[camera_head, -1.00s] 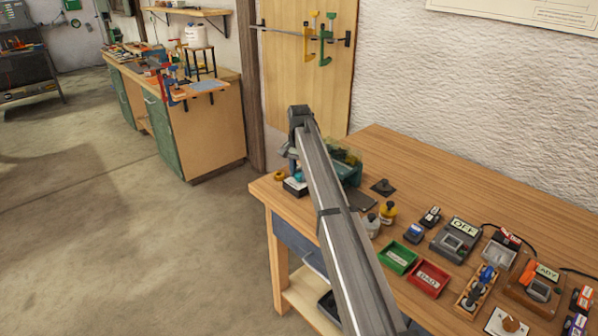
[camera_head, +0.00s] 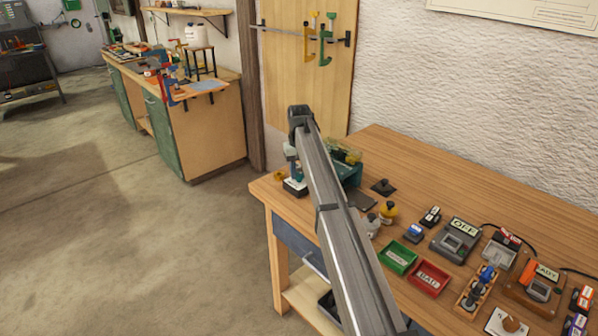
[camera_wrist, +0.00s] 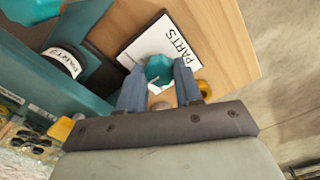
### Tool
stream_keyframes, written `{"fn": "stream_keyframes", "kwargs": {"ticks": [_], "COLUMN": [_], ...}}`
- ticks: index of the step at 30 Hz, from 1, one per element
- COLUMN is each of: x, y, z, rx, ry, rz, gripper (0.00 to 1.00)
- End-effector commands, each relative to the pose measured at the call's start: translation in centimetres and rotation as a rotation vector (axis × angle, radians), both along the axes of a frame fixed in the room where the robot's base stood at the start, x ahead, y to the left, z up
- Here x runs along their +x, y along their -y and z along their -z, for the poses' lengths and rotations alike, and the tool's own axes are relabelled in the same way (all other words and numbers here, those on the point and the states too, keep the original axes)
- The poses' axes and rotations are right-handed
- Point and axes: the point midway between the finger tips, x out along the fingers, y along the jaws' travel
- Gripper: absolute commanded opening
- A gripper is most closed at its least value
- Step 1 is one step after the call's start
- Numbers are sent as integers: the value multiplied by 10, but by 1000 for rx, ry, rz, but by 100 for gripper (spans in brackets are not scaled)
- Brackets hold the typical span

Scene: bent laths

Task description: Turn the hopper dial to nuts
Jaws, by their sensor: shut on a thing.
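My gripper (camera_wrist: 159,85) points down at the far left corner of the workbench. Its two blue-grey fingers are shut on a many-sided teal knob (camera_wrist: 159,69), which I take to be the hopper dial. Below the knob is a white-topped box (camera_wrist: 150,43) with the word PARTS on it; the box also shows in the head view (camera_head: 294,188). No "nuts" mark is readable. The teal hopper (camera_head: 351,178) with a clear bin stands right beside it, partly hidden by my arm in the head view. A round black part (camera_wrist: 68,57) on it has a PARTS label.
A small yellow-orange piece (camera_wrist: 178,97) lies close by the right finger. Jars (camera_head: 388,212), a green tray (camera_head: 397,257), a red tray (camera_head: 428,278) and a grey OFF device (camera_head: 456,240) stand to the right. The bench's back is largely clear.

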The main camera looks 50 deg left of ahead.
Motion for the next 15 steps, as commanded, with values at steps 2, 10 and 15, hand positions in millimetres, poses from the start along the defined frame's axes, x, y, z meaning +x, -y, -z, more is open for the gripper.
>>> {"fn": "stream_keyframes", "kwargs": {"ticks": [2,10,15], "x": [0,0,0], "y": [0,0,0], "z": [0,0,0], "rx": [1,1,1], "ry": [0,0,0], "rz": [-10,-16,-15], "gripper": [4,4,36]}}
